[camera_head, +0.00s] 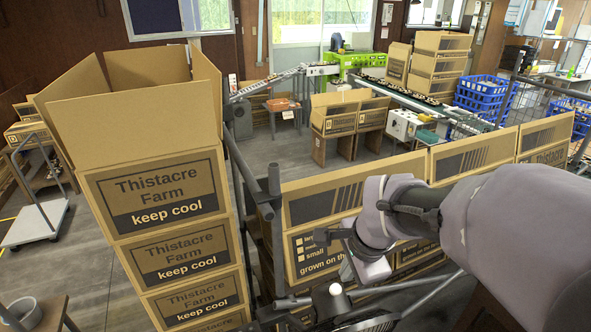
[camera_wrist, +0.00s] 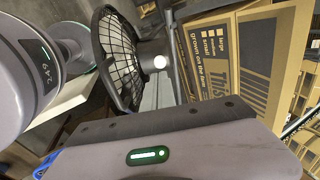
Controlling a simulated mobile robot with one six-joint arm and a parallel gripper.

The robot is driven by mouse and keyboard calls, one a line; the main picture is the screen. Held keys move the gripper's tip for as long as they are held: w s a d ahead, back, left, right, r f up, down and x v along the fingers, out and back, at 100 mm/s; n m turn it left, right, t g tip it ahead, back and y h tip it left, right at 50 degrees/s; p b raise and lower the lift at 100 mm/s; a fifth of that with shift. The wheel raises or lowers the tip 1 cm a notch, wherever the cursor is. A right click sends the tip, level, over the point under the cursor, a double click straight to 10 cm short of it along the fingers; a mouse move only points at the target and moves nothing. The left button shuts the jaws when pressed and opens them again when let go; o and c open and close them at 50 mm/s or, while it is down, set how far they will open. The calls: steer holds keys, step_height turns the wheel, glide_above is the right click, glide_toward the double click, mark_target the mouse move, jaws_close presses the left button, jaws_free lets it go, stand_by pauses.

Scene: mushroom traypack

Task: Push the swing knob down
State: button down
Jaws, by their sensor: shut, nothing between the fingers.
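The swing knob (camera_head: 335,289) is a small white round knob at the bottom centre of the head view. It sits by the black wire cage of a fan (camera_head: 372,324), only partly in frame. In the wrist view the white knob (camera_wrist: 160,62) stands out on the grey motor housing (camera_wrist: 148,50) behind the fan's cage (camera_wrist: 117,58). My gripper (camera_head: 327,237) is shut and empty. It appears above the knob in the head view, apart from it.
A tall stack of cartons (camera_head: 152,190) with an open top box stands at the left. A row of cartons (camera_head: 320,205) lies behind my gripper. Metal rails (camera_head: 262,190) run close beside the fan. Blue crates (camera_head: 484,98) and a conveyor (camera_head: 415,95) are farther back.

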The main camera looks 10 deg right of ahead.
mark_target(336, 288)
steer(key=b+x, duration=0.1)
steer(key=x, duration=0.7)
steer(key=shift+w+f+b, duration=0.1)
steer(key=shift+f+b, duration=0.1)
steer(key=shift+b, duration=0.1)
